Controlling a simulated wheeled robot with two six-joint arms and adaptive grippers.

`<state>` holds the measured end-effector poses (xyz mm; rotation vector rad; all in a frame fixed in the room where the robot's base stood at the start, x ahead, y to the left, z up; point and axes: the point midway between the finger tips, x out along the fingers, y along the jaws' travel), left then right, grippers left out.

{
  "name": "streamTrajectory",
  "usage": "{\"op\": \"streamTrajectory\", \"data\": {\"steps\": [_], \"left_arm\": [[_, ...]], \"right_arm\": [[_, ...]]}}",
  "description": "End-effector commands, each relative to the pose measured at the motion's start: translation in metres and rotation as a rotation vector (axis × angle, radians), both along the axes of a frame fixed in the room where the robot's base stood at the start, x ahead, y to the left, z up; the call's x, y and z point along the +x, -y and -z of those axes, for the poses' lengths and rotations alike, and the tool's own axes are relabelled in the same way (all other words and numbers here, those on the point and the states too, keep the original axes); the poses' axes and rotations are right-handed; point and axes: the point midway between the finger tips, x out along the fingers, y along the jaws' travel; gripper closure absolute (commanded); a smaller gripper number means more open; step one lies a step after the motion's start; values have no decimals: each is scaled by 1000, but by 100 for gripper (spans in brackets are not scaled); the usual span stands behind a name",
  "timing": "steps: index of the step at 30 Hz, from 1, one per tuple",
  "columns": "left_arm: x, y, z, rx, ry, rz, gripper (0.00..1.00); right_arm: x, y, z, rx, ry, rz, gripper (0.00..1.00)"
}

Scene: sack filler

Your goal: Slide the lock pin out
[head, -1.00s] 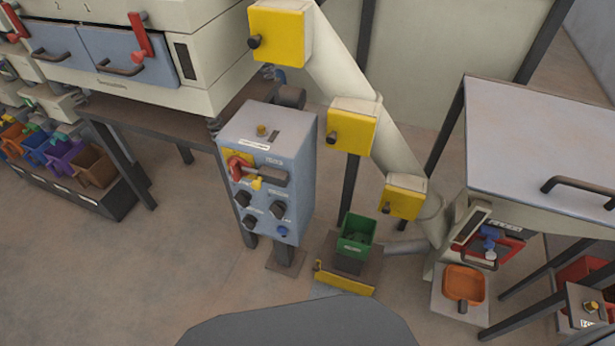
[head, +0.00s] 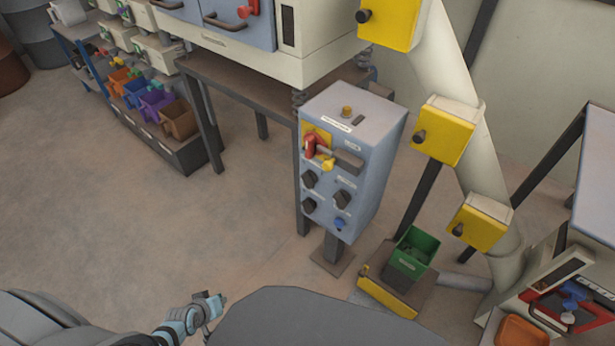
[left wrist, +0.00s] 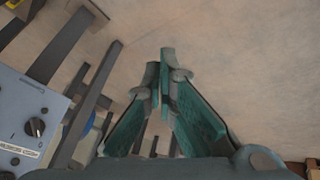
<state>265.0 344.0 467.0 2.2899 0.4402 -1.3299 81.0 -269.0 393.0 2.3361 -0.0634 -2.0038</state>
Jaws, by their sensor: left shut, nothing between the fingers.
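The blue-grey control box (head: 375,175) stands on a post in the middle of the head view. On its front is a red switch handle (head: 310,148) on a yellow plate, with a small yellow piece (head: 328,164) and a dark grey bar (head: 348,160) beside it. I cannot tell which part is the lock pin. My left gripper (head: 218,303) is low in the head view, left of and well apart from the box. In the left wrist view its fingers (left wrist: 165,70) are together and empty; part of the box (left wrist: 35,125) shows at the left edge. My right gripper is not in view.
A green bin (head: 412,252) stands on a low stand right of the box. The chute with yellow boxes (head: 443,135) rises behind it. A table-like frame (head: 230,85) stands behind left, with coloured bins (head: 178,122) beyond. The floor left of the box is clear.

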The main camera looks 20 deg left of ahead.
Motion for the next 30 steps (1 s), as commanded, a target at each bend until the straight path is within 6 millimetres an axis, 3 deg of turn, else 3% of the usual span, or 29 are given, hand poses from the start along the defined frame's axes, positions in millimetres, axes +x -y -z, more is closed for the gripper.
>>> {"op": "streamTrajectory", "data": {"steps": [1, 3, 5, 6, 8, 9, 12, 15, 18, 30], "left_arm": [[59, -13, 0, -93, 135, -94, 100], [134, -18, -43, -298, 320, -208, 100], [187, -11, -93, -508, 459, -259, 100], [212, -2, -130, -654, 530, -265, 100], [235, 17, -184, -868, 599, -244, 100], [242, 31, -217, -995, 619, -218, 100], [241, 60, -279, -1230, 619, -143, 100], [235, 76, -312, -1347, 598, -99, 100], [232, 80, -323, -1378, 589, -88, 100], [243, 86, -326, -1378, 595, -91, 100]], "right_arm": [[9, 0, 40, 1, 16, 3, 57], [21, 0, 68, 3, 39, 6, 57], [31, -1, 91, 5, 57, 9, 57], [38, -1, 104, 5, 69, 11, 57], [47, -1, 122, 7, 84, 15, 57], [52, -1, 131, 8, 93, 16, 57], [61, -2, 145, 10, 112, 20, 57], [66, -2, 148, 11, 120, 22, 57], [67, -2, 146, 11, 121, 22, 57], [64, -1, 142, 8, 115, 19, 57]]}}
